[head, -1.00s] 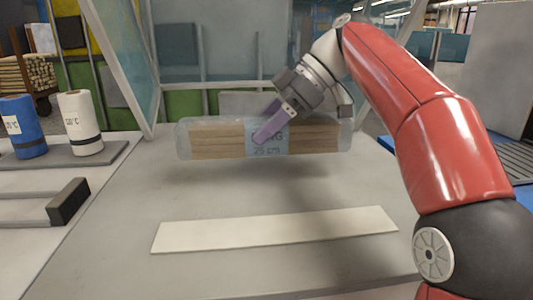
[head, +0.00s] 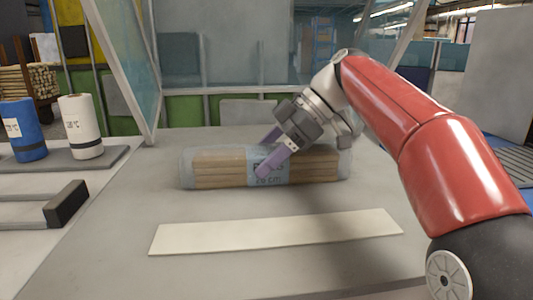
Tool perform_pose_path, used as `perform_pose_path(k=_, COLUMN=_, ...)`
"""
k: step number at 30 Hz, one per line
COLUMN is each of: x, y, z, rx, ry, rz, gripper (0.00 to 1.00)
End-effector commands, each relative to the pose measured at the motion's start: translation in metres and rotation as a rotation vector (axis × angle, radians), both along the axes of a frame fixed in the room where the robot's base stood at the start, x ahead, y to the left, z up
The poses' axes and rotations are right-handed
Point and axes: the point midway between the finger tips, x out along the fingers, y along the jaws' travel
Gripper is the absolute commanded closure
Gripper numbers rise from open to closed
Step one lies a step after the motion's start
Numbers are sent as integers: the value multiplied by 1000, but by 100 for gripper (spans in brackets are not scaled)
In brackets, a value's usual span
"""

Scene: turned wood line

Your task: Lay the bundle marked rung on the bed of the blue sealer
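The bundle (head: 215,168) is a clear-wrapped pack of wooden sticks lying crosswise, low over the grey surface (head: 110,225). Its pale blue label (head: 268,181) is partly covered by a finger; "cm" reads below, and the upper word is hidden in part. My gripper (head: 267,156) reaches in from the upper right, one purple finger in front of the bundle and one behind. It looks shut on the bundle. Whether the underside touches the surface is hard to tell. No blue sealer can be clearly made out.
A flat cream strip (head: 275,232) lies in front of the bundle. A blue roll (head: 22,130) and a white roll (head: 81,127) stand on a grey tray at left. A black-ended bar (head: 66,204) is nearer. Framed clear panels (head: 125,60) stand behind.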

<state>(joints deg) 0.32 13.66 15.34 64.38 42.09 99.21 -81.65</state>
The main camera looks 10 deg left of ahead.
Motion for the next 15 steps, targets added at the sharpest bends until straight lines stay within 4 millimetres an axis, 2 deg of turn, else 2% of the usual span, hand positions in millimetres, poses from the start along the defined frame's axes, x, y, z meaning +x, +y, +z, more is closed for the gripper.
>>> perform_pose_path(k=11, x=0, y=0, z=6, rx=0, ry=0, rz=0, gripper=27)
perform_pose_path(k=15, x=5, y=-13, z=19, rx=1, ry=0, rz=-2, gripper=27)
